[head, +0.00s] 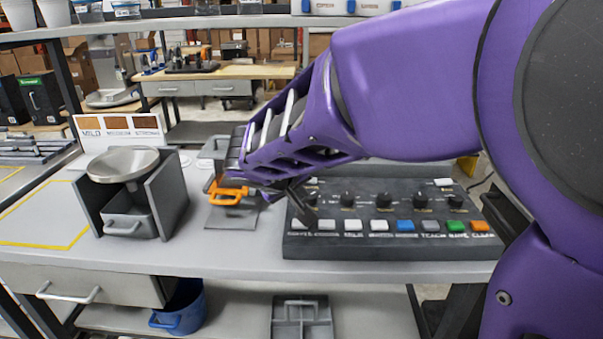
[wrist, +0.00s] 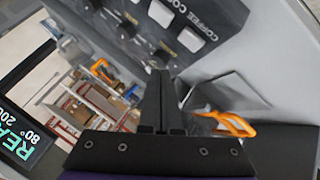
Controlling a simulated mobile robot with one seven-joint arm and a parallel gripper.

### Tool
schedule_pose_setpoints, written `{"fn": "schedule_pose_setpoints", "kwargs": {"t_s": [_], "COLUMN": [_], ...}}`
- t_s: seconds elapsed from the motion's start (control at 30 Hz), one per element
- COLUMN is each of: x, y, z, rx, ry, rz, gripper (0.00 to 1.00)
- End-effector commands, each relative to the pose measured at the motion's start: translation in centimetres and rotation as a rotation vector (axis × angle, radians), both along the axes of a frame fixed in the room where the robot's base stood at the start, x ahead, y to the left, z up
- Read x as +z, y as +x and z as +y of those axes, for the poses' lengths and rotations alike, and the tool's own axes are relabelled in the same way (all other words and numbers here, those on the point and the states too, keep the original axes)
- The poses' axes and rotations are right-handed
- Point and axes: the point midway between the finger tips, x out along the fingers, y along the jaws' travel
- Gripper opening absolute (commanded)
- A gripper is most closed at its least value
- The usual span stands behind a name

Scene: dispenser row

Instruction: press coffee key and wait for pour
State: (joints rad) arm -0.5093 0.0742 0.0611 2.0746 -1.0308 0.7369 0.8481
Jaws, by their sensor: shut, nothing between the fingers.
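A dark control panel (head: 390,215) lies on the counter at right in the head view, with a row of coloured keys along its front and knobs behind. The key at its left end, labelled coffee (head: 300,225), is pale. My gripper (head: 299,203) is shut and empty, its dark fingertips close over the panel's left end, just behind that key. I cannot tell whether they touch the panel. In the wrist view, the shut fingers (wrist: 161,85) point toward the panel, where "COFFEE" lettering and pale keys (wrist: 190,40) show. No pouring is visible.
An orange-handled object (head: 228,193) stands on a grey plate left of the panel, partly behind my gripper. A grey box with a round metal dish (head: 124,164) is further left. A lit display (wrist: 25,147) shows in the wrist view. A yellow-outlined area (head: 78,238) is empty.

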Motion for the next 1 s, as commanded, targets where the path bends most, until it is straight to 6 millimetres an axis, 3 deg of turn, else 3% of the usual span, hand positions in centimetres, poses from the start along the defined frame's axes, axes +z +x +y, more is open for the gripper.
{"fn": "schedule_pose_setpoints", "kwargs": {"t_s": [0.1,0.3,1.0], "x": [-2.2,-3.8,-4.3], "y": [0.0,0.0,0.0], "z": [0.0,0.0,0.0], "rx": [0.001,-0.001,-0.001], "ry": [-0.002,0.0,0.001], "rz": [0.001,0.001,0.0], "gripper": [0.0,0.0,0.0]}}
